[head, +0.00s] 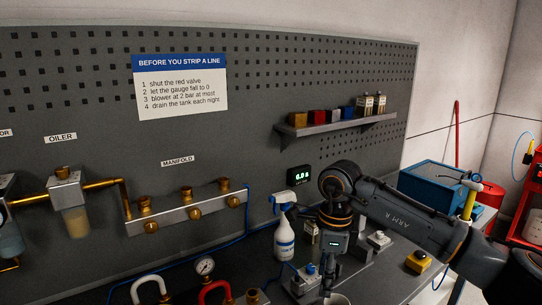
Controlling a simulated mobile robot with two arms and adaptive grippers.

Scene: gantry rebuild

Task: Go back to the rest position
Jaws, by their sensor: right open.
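My right arm comes in from the right edge, and its dark gripper (326,274) points down over the bench. It is open, its fingers partly lost against the dark parts below. I see nothing held between them. A white round rim (338,299) shows just below it at the bottom edge. A white and blue spray bottle (284,238) stands to the left of the gripper, apart from it. My left gripper is not in view.
A gauge (204,266) and red and white curved handles stand at the front. A shelf (340,125) holds small boxes.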

